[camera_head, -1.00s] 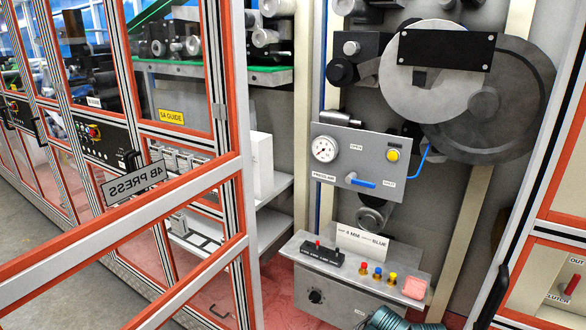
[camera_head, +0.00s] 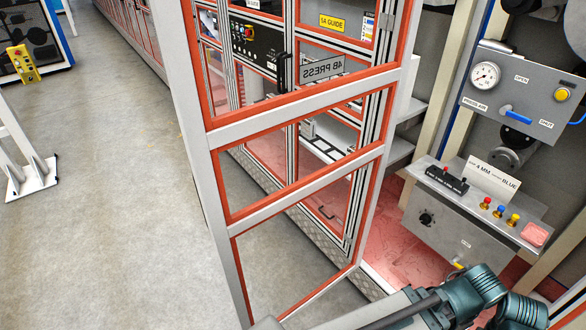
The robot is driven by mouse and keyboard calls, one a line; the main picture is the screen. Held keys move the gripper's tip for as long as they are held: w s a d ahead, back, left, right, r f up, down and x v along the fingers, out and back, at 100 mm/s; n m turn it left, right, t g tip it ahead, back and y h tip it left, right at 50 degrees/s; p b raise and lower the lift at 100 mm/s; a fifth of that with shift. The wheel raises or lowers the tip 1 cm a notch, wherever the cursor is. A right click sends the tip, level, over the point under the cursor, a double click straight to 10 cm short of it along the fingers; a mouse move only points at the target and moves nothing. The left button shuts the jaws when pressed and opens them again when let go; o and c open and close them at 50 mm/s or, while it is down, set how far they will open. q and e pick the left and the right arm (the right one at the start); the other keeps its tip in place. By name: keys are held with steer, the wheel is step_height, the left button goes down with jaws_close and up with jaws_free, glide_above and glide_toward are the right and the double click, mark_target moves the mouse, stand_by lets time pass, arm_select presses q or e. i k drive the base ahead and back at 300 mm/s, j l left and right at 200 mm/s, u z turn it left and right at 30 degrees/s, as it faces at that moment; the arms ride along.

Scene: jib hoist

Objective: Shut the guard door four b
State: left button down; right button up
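Guard door 4B (camera_head: 219,133) stands open, swung out from the machine into the aisle. It has a grey frame with red-orange edging and clear panes. Its 4B PRESS sign (camera_head: 321,70) reads mirrored, so I see the door's inner side. The hinge side is at the right, by the machine post; the free upright is at the left, over the grey floor. The open bay is to the right of the door. Part of my own arm with teal joints shows at the bottom right, below the bay. Neither gripper shows, and nothing of mine visibly touches the door.
The bay holds a gauge panel (camera_head: 528,97) and a grey control box (camera_head: 450,228) with coloured buttons. Closed guard panels with a 5A GUIDE label (camera_head: 339,22) show behind the door.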

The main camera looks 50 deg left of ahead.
mark_target(204, 137)
steer(key=k+j+z, duration=0.1)
steer(key=k+j, duration=0.15)
steer(key=k, duration=0.2)
steer(key=k+j+z, duration=0.1)
steer(key=k+j, duration=0.15)
steer(key=k, duration=0.2)
steer(key=k+j, duration=0.15)
steer(key=j, duration=0.25)
steer(key=k+j+z, duration=0.1)
steer(key=j, duration=0.25)
steer(key=k+j+z, duration=0.1)
steer(key=k+j, duration=0.15)
steer(key=j, duration=0.15)
steer(key=k+j, duration=0.1)
steer(key=j, duration=0.3)
steer(key=k+j, duration=0.1)
steer(key=j, duration=0.3)
steer(key=k+j+z, duration=0.1)
steer(key=j, duration=0.35)
steer(key=k+j, duration=0.1)
steer(key=j, duration=0.3)
steer(key=k+j+z, duration=0.1)
steer(key=j, duration=0.3)
steer(key=k+j, duration=0.1)
steer(key=j, duration=0.25)
